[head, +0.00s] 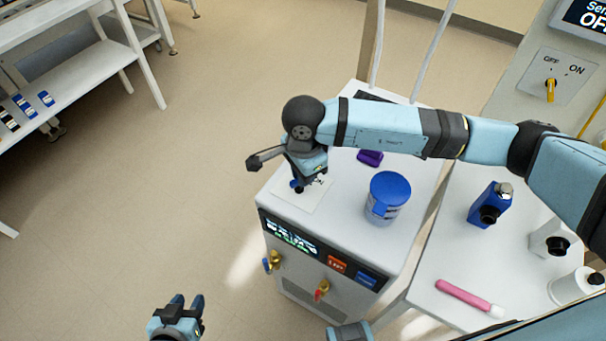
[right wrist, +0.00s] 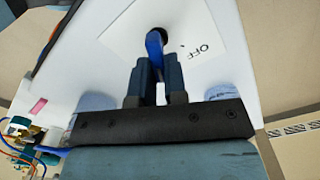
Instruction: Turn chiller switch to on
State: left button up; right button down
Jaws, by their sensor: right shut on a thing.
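The chiller (head: 335,225) is a white box with a dark front display. Its switch (head: 297,186) is a blue lever on a white label plate (head: 312,198) on top, mostly hidden by my right gripper (head: 303,172). In the right wrist view the fingers of my right gripper (right wrist: 160,80) are shut on the blue lever (right wrist: 154,48), which comes out of a dark round hole. My left gripper (head: 187,301) is open and empty at the bottom of the head view, apart from the chiller.
A blue-lidded jar (head: 388,198) and a purple item (head: 370,157) stand on the chiller top. Valves (head: 272,262) and buttons sit on its front. A white table (head: 440,305) with bottles and a pink tube is at right. A wall panel (head: 553,75) has a yellow OFF/ON knob.

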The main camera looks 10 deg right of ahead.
jog(key=shift+m, duration=0.4)
jog(key=c, duration=1.2)
grip_release()
jog(key=shift+o, duration=0.2)
jog(key=shift+r, duration=0.1)
notch_tip(320, 180, up, 14)
jog(key=shift+b, duration=0.35)
jog(key=shift+s+f, duration=0.1)
jog(key=shift+f, duration=0.1)
